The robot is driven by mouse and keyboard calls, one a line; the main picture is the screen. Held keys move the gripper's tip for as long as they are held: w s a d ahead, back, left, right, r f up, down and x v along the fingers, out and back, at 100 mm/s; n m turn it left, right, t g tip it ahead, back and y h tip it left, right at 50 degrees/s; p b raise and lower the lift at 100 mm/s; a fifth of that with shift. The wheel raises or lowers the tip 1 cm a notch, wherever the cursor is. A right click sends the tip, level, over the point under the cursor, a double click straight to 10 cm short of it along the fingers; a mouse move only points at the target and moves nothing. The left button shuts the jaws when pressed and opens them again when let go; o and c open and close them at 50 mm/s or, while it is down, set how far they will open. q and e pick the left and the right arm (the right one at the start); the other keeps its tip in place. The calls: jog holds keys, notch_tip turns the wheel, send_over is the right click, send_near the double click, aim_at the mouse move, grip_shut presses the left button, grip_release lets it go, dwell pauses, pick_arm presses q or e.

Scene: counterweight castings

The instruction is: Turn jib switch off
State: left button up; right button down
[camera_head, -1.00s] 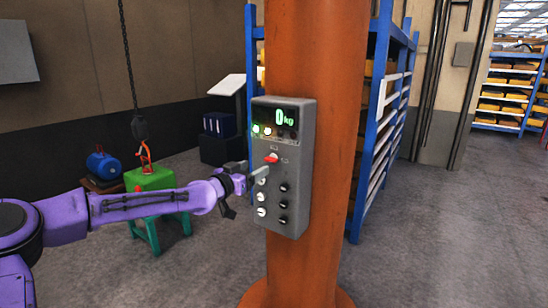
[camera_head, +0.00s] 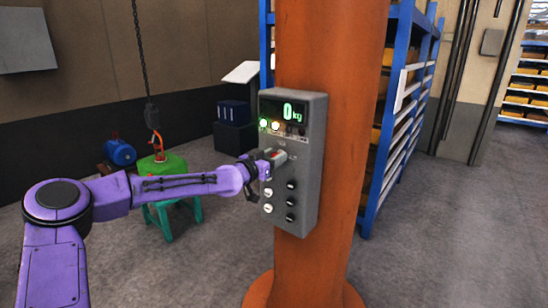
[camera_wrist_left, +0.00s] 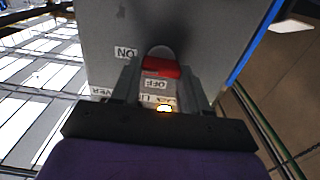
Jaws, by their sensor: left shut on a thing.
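The jib switch has a red handle, which shows in the left wrist view (camera_wrist_left: 160,67) between my fingers, in front of a grey round hub. An upside-down ON label is to its left and an upside-down OFF label just below it. The switch is on a grey control box (camera_head: 309,190) on an orange column. My left gripper (camera_head: 274,160) is at the box front, shut on the red handle; in the head view the gripper mostly hides the handle. The box display (camera_head: 289,110) reads 0 kg, and a green lamp and a pale lamp are lit. My right gripper is not in view.
Black and white buttons (camera_head: 291,202) sit below the switch. The orange column (camera_head: 330,50) stands behind the box. A chain hoist with an orange hook (camera_head: 157,142) hangs over a green casting on a green stool (camera_head: 160,222). Blue shelving (camera_head: 385,150) stands right; the floor there is clear.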

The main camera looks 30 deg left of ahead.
pick_arm(q)
jog(key=shift+a+f+n+b, duration=0.15)
jog(key=shift+n+b, duration=2.1)
jog(key=shift+n, duration=2.2)
jog(key=shift+a+n+b, duration=0.1)
jog(key=shift+n+b, duration=2.1)
jog(key=shift+n, duration=2.25)
